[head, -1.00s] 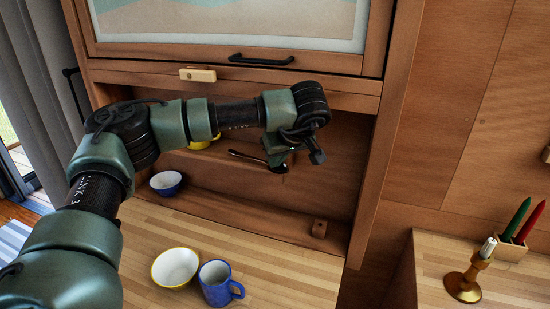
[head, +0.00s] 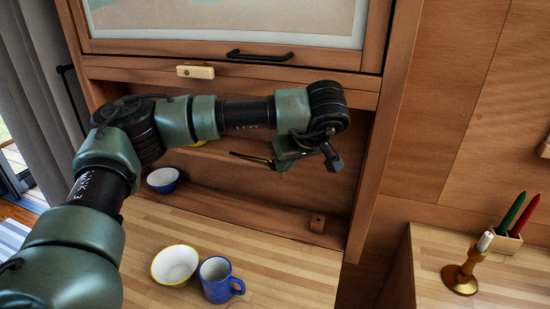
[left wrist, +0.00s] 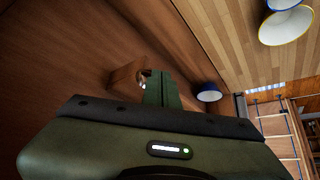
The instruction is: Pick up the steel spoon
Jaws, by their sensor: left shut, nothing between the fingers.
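I cannot make out a steel spoon with certainty in either view. My left gripper (head: 280,160) is shut and empty, in front of the open cabinet niche below its upper door. A thin dark elongated thing (head: 250,157) shows just left of the gripper in the head view; I cannot tell whether it is the spoon or part of my gripper. In the left wrist view, the closed green fingers (left wrist: 158,88) appear beside a wooden block (left wrist: 125,75) with a small shiny bit by it. My right gripper is not in view.
A blue bowl (head: 162,180) stands in the niche at left. A yellow-rimmed bowl (head: 175,265) and a blue mug (head: 218,280) stand on the counter (head: 280,268). A candlestick (head: 462,272) stands at far right.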

